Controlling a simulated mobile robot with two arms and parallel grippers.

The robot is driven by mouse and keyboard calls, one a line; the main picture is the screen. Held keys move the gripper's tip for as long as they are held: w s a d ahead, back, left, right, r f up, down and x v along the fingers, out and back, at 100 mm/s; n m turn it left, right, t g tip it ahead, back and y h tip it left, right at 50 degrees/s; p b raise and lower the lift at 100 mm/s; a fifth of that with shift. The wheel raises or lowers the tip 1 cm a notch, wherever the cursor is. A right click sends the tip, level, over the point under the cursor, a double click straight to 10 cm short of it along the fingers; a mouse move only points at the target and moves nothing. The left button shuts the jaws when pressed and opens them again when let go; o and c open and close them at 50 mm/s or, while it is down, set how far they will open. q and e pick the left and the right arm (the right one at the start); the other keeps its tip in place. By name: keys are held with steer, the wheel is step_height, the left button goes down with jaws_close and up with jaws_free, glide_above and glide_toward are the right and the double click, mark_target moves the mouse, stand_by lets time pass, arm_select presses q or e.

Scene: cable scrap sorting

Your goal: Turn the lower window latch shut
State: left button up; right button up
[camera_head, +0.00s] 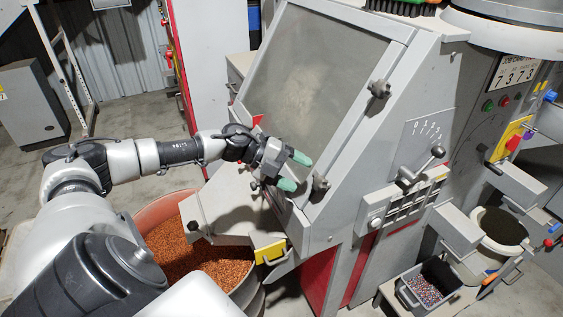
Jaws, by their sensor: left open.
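The lower window latch (320,184) is a dark grey knob at the lower right corner of the window frame, on the slanted front of a grey machine. The window (312,75) has cloudy, dusty glass in a light frame. My left gripper (295,171) reaches in from the left. Its two green-tipped fingers are open and empty, just left of the lower latch; I cannot tell whether they touch it. The upper window latch (379,89) is a similar dark knob higher on the frame's right edge. My right gripper is not in view.
Below my left arm is a round bin (160,213) of copper-coloured granules, with a grey chute (218,212) over it. A lever (421,166) stands right of the window. A small grey crate (432,284) and a bucket (503,228) stand at lower right.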

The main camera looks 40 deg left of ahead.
arm_select(q)
steer(key=shift+b+v, duration=0.75)
steer(key=shift+v, duration=1.75)
